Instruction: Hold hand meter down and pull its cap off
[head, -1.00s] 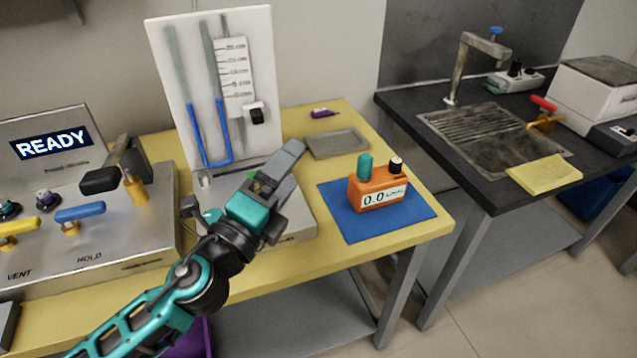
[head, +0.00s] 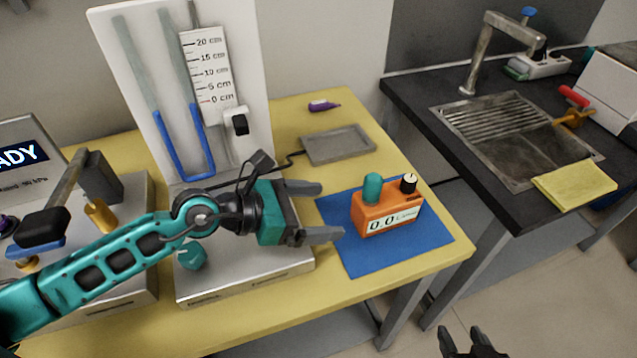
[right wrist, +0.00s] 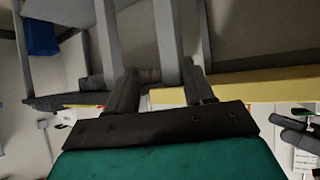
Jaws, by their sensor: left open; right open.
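The orange hand meter (head: 388,209) stands upright on a blue mat (head: 352,257), its display reading 0.0 towards me. A teal cap (head: 372,188) sits on its top left and a black knob (head: 408,183) on its top right. My left gripper (head: 333,211) is open and empty just left of the meter, its fingers pointing at it and apart from it. My right gripper (head: 473,343) shows only its dark fingertips at the bottom edge, right of the table. In the right wrist view its fingers (right wrist: 163,88) are apart with nothing between them.
A manometer board (head: 245,60) on a metal base stands left of the mat. A grey tray (head: 338,145) and a purple marker (head: 323,106) lie behind the meter. A dark sink counter (head: 520,215) with a yellow cloth (head: 574,186) stands at right, past a gap.

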